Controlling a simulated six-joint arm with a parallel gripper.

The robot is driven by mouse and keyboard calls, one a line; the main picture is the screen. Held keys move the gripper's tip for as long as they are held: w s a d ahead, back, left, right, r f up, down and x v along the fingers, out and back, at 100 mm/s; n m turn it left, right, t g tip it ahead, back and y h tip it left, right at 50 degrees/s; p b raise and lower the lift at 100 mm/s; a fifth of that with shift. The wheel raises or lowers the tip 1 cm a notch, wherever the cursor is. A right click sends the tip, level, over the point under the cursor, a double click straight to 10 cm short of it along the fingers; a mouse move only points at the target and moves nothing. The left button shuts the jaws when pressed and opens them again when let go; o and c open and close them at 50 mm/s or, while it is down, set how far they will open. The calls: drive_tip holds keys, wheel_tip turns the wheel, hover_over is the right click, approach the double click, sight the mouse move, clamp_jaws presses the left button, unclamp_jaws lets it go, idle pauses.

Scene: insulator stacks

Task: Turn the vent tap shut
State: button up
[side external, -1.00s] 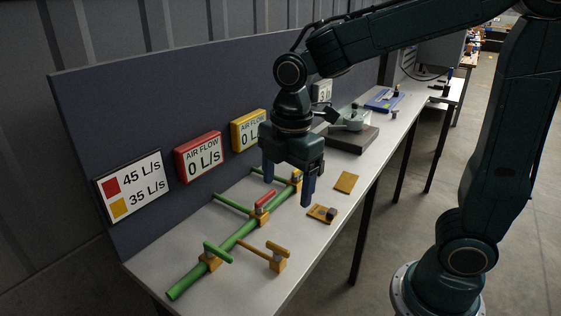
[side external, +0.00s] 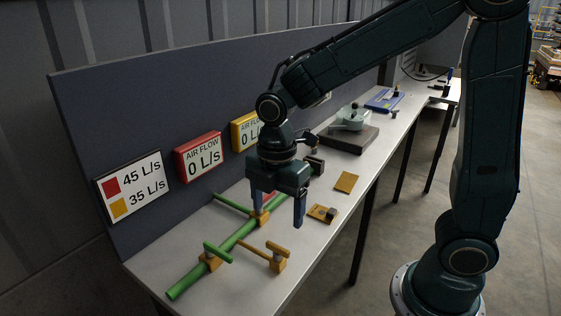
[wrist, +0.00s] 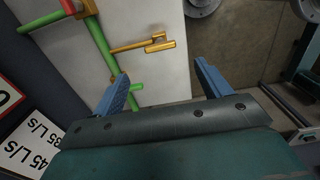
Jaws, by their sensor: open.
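A green pipe (side external: 185,284) runs along the bench with orange tap bodies on it; no label shows which tap is the vent tap. The nearest tap has a green handle (side external: 217,252) lying across the pipe. A yellow-handled tap (side external: 277,250) ends an orange side branch; it also shows in the wrist view (wrist: 158,45). A red handle (side external: 268,195) is partly hidden behind my gripper (side external: 278,207). My gripper is open and empty above the pipework, its blue fingers apart. In the wrist view the yellow handle lies beyond the fingertips (wrist: 162,72).
A red AIR FLOW display (side external: 198,157) and a yellow one (side external: 246,131) hang on the back panel; the red reads 0 L/s. A white sign (side external: 133,186) reads 45 and 35 L/s. An orange plate with a dark knob (side external: 323,213) lies right of my gripper.

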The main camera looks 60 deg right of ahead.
sight(278, 246)
wheel_tip(278, 246, down, 10)
drive_tip(key=shift+r, duration=0.15)
idle(0.3)
drive_tip(key=c, duration=1)
